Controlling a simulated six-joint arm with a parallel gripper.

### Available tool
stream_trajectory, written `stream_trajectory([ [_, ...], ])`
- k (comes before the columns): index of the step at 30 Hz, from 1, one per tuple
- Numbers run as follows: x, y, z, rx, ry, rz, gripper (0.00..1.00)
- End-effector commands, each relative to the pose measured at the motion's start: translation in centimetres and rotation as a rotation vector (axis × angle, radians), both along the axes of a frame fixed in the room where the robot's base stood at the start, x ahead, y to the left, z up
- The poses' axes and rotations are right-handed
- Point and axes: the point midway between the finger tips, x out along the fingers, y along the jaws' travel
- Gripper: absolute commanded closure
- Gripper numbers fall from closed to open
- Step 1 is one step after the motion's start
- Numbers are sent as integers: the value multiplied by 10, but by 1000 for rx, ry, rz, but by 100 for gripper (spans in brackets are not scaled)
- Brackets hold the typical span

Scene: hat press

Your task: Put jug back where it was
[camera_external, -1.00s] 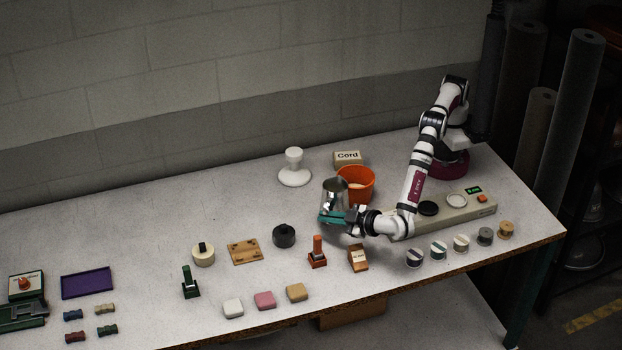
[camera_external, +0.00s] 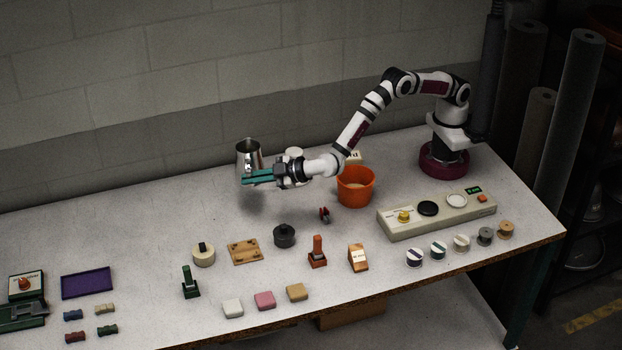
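The jug (camera_external: 249,154) is a shiny metal vessel, upright with its open mouth up. My gripper (camera_external: 257,177), with teal fingers, is at the jug's lower part and points left. It is shut on the jug, though the exact contact is too small to see. A soft shadow lies on the table below, so the jug appears to be held above the surface, toward the back of the table. The fingers hide part of the jug's lower side.
An orange bucket (camera_external: 356,188) stands right of my gripper. A small red and dark item (camera_external: 324,214) lies beside it. A white stand (camera_external: 294,154) is partly hidden behind my wrist. A dark round pot (camera_external: 284,236) stands in front. The table's back left is clear.

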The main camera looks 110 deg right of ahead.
Motion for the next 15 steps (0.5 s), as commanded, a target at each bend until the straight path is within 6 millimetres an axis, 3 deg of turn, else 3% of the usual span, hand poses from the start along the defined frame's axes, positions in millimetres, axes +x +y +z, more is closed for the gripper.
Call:
stream_trajectory([
  [6, 15, -42, -1, -6, 1, 138, 100],
  [15, 13, -81, -14, -10, -4, 255, 100],
])
